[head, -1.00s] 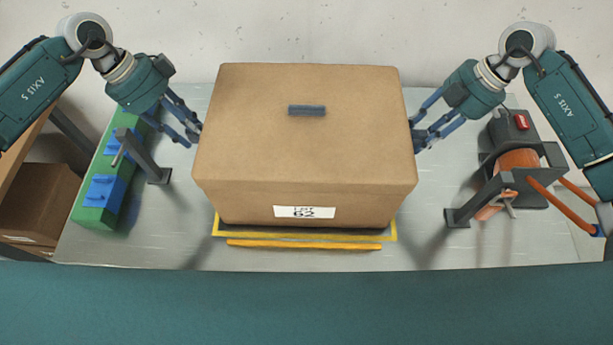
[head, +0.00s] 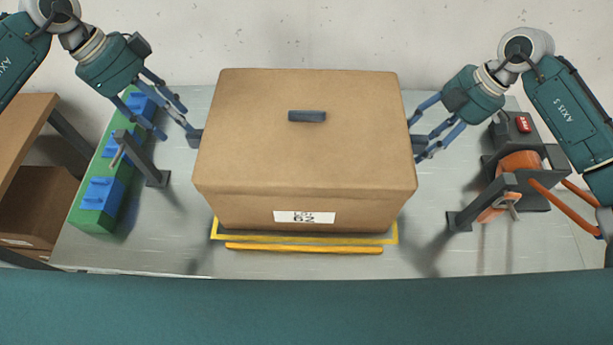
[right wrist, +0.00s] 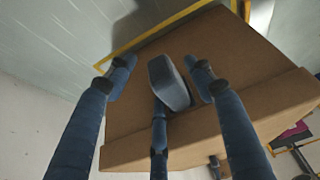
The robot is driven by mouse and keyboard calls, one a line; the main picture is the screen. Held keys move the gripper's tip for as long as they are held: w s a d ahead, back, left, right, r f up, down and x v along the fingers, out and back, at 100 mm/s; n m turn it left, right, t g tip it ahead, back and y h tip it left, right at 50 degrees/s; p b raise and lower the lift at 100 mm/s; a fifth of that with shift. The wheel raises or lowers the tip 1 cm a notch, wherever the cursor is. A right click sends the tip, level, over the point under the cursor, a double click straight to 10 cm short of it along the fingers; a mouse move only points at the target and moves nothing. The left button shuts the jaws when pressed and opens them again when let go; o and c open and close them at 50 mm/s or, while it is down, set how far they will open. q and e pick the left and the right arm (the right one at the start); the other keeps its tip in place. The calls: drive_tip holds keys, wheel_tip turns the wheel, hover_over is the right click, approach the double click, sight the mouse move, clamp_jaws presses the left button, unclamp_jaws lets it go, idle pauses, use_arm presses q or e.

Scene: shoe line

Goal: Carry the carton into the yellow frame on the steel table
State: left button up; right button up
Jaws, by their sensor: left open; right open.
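The brown carton (head: 305,165), with a dark grip on its lid and a white label in front, sits level at the yellow frame (head: 392,238) on the steel table (head: 430,262). The frame's front edge shows before the carton; the carton hides most of the rest. My left gripper (head: 173,120) is open and empty, apart from the left side handle (head: 195,138). My right gripper (head: 418,140) is open beside the carton's right side. In the right wrist view, its spread fingers are around the grey side handle (right wrist: 168,82), not closed on it. Yellow frame edges (right wrist: 150,37) show beyond the carton there.
A green block with blue pieces (head: 92,205) and a dark bracket (head: 145,160) stand at the left. A dark machine with an orange roll (head: 518,165) stands at the right. A wooden shelf (head: 25,120) is beyond the left edge. A yellow bar (head: 303,248) lies in front.

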drive_tip(key=shift+r, duration=0.1)
use_arm(q)
drive_tip(key=v, duration=0.5)
drive_tip(key=shift+a+r, duration=0.15)
drive_tip(key=shift+r, duration=0.2)
use_arm(e)
drive_tip(key=v, duration=1.1)
drive_tip(key=shift+d+r, duration=0.25)
drive_tip(key=shift+r, duration=0.1)
